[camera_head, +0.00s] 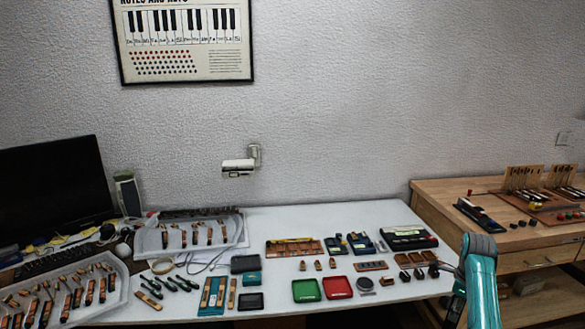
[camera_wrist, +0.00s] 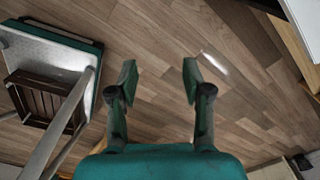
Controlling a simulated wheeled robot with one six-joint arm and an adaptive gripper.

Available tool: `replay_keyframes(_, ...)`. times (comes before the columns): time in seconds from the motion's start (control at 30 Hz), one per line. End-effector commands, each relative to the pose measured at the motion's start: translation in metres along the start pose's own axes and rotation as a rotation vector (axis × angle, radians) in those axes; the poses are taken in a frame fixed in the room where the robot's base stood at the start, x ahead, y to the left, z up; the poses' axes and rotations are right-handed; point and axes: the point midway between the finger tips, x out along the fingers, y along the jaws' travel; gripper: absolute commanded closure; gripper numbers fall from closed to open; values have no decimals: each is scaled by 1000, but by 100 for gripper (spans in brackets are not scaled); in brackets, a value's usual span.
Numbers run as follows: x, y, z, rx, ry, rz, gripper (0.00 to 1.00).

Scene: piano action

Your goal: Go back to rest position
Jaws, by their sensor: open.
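My gripper (camera_wrist: 157,82) shows in the wrist view with its two teal fingers spread apart and nothing between them. Behind the fingers is bare wooden floor (camera_wrist: 165,40). In the head view a teal part of my arm (camera_head: 480,285) stands at the lower right, in front of the gap between the white table (camera_head: 370,236) and the wooden cabinet (camera_head: 450,193). The gripper itself is not visible in the head view.
The white table holds a green tray (camera_head: 306,291), a red tray (camera_head: 338,287), clear bins (camera_head: 190,234) of piano parts and several small tools. A monitor (camera_head: 55,190) stands at the left. In the wrist view a stool-like piece (camera_wrist: 50,65) is at the left.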

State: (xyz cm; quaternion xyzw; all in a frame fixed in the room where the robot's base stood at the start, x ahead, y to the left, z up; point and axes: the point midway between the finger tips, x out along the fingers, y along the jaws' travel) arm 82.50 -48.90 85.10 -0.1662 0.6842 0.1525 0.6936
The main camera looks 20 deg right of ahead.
Motion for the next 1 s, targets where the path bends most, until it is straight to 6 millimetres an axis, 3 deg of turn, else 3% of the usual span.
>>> replay_keyframes(0.27, 39, 20, 14, -100, -15, -41, 50)
replay_keyframes(0.47, 79, 46, 28, -217, -32, -93, 50)
replay_keyframes(0.57, 107, 68, 36, -303, -43, -132, 50)
replay_keyframes(0.8, 175, 139, 54, -568, -68, -260, 50)
replay_keyframes(1.0, 215, 204, 57, -788, -78, -375, 50)
